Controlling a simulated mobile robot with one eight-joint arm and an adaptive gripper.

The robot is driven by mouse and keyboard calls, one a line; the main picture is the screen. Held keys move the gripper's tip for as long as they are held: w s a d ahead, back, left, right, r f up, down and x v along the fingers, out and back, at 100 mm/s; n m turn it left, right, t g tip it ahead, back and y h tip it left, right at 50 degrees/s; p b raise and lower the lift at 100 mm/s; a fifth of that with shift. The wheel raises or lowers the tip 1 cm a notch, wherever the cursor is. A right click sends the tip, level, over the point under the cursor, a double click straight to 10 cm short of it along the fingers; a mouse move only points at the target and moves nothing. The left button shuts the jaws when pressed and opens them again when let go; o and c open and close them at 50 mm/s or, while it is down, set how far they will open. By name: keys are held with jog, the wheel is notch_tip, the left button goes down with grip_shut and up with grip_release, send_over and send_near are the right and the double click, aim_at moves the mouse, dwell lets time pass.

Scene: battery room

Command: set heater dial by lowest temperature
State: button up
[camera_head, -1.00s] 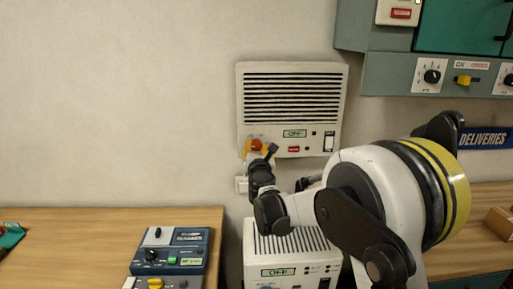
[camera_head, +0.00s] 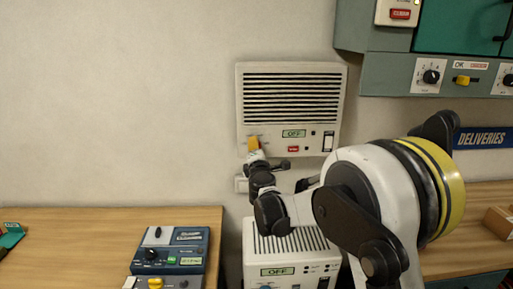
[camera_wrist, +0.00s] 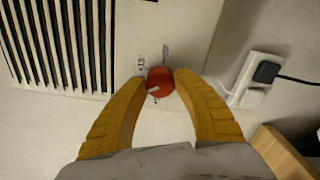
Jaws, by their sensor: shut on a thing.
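The heater (camera_head: 291,105) is a white wall unit with a black slotted grille and a small green display that reads OFF. Its red dial (camera_wrist: 160,82) shows in the wrist view, with a pale pointer mark toward the lower left of the picture. My gripper (camera_wrist: 162,79) has its two yellow fingers shut on the dial, one on either side. In the head view my gripper (camera_head: 254,145) is at the heater's lower left corner and hides the dial.
A second white unit (camera_head: 290,272) with an OFF display stands below the heater. A wall socket with a black plug (camera_wrist: 266,72) is beside the dial. A blue control box (camera_head: 172,250) sits on the left wooden bench. A teal cabinet (camera_head: 385,75) hangs at the upper right.

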jog(key=m, duration=1.2)
jog(key=shift+a+f+m, duration=0.1)
jog(key=shift+m, duration=0.2)
dwell(0.4)
jog(key=o, duration=1.2)
jog(key=s, duration=1.2)
jog(key=shift+d, duration=0.2)
